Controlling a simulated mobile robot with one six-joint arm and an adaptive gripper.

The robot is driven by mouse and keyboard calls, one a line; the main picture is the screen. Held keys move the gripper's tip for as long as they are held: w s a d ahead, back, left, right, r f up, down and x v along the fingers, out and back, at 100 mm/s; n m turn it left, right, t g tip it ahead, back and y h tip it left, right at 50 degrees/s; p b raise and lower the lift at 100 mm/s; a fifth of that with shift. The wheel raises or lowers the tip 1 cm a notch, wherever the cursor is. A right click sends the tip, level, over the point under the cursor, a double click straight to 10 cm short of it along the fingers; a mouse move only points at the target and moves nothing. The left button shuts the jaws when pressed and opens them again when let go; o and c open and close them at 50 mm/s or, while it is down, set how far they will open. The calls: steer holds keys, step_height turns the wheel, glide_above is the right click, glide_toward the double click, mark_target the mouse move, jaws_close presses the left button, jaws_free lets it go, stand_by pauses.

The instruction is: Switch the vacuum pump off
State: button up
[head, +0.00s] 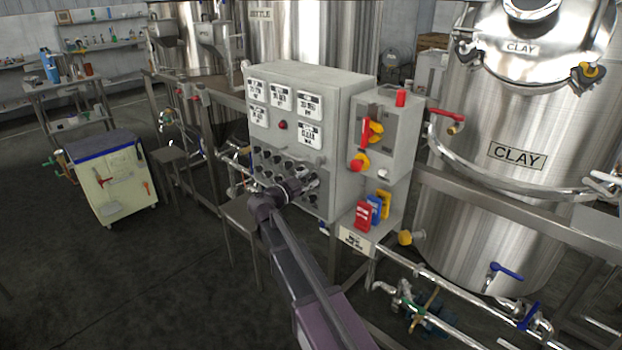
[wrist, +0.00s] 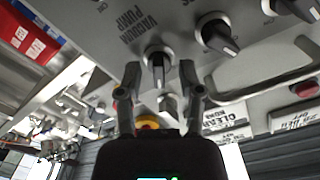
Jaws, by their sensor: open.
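The grey control panel (head: 349,110) carries rows of black knobs on its lower front. My gripper (head: 312,181) is at the lower right of that panel face and hides some of the knobs. In the wrist view, the vacuum pump knob (wrist: 158,60) is black with a pale pointer line, beside a label (wrist: 132,25) that reads VACUUM PUMP, turned in the picture. My open gripper (wrist: 159,73) has one finger on each side of this knob. Whether either finger touches it I cannot tell.
More black knobs (wrist: 217,36) sit right of it in the wrist view, near a metal handle (wrist: 240,92). Red tags (wrist: 28,35) are at upper left. A switch box (head: 385,135) adjoins the panel, beside the CLAY tank (head: 520,190).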

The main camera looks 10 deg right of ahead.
steer(key=shift+w+d, duration=0.3)
steer(key=shift+d, duration=0.15)
steer(key=shift+c, duration=0.2)
jaws_close()
steer(key=shift+n, duration=0.3)
steer(key=n, duration=0.5)
steer(key=shift+n, duration=0.4)
steer(key=n, duration=0.5)
steer(key=shift+w+a+n, duration=0.1)
steer(key=shift+n, duration=0.2)
